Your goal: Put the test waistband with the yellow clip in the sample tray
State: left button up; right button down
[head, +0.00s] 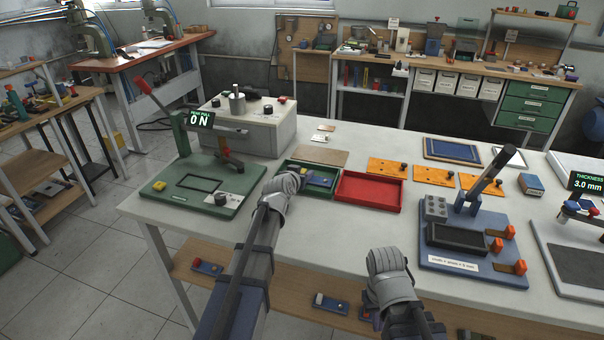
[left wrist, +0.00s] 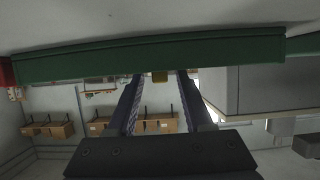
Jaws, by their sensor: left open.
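A green tray (head: 293,164) stands on the white table, and its green wall spans the left wrist view (left wrist: 150,58). A small blue piece (head: 320,181) lies in it, partly hidden by my left gripper; I take it for the waistband.
A red tray (head: 368,205) stands right of the green one. A green pull tester (head: 205,172) reading 0 N is at the left. A blue fixture (head: 470,272) is at the right. Orange boards (head: 434,174) lie behind. Several blue strips (head: 207,268) lie on the lower shelf.

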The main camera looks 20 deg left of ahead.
pick_arm(q)
jog(key=shift+r+p, duration=0.6)
jog(key=shift+r, duration=0.1)
jog(key=p+v, duration=0.4)
jog(key=v, duration=0.8)
jog(key=shift+f, duration=0.1)
